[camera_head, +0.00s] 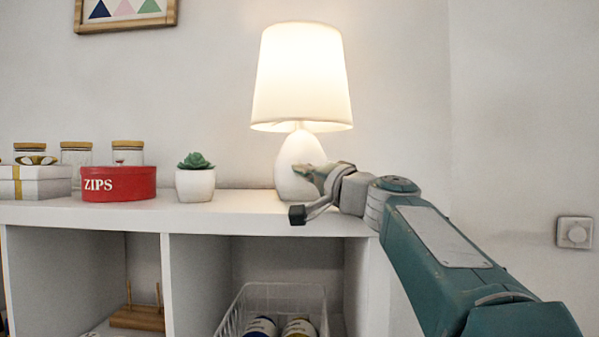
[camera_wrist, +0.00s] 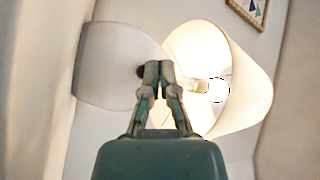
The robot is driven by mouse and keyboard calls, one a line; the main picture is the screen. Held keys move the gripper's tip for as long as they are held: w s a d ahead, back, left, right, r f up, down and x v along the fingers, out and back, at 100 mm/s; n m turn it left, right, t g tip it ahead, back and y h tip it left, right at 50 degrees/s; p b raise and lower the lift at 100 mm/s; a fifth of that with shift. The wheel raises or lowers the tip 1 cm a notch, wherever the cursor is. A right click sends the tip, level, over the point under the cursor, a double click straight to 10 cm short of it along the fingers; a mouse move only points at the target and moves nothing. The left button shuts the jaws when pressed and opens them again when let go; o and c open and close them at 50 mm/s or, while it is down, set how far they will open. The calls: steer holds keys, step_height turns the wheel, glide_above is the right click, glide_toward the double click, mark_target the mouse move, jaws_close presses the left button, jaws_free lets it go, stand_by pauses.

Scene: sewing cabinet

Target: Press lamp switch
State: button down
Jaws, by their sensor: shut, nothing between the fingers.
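The table lamp has a white shade (camera_head: 302,80) that glows and a white egg-shaped base (camera_head: 297,165) on the cabinet top. In the wrist view the lit shade (camera_wrist: 250,90) is tilted at right, with the bulb showing, and the base (camera_wrist: 105,65) lies at left. A small dark spot (camera_wrist: 140,71) shows on the lamp beside my fingertips; I cannot tell whether it is a switch. My gripper (camera_wrist: 158,70) is shut and empty, in front of the lamp. In the head view it overlaps the base's lower right; contact cannot be told.
A square wall switch (camera_head: 574,232) is at far right. On the white cabinet (camera_head: 240,217) stand a succulent pot (camera_head: 195,184), a red ZIPS tin (camera_head: 119,184), a white box (camera_head: 35,182) and lidded jars. A wire basket (camera_head: 285,292) sits in a compartment below.

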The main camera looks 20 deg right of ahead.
steer(key=shift+s+a, duration=0.3)
steer(key=shift+s, duration=0.7)
steer(key=shift+s+a, duration=0.35)
steer(key=shift+s, duration=0.6)
steer(key=shift+s+a, duration=0.3)
steer(key=shift+s, duration=0.7)
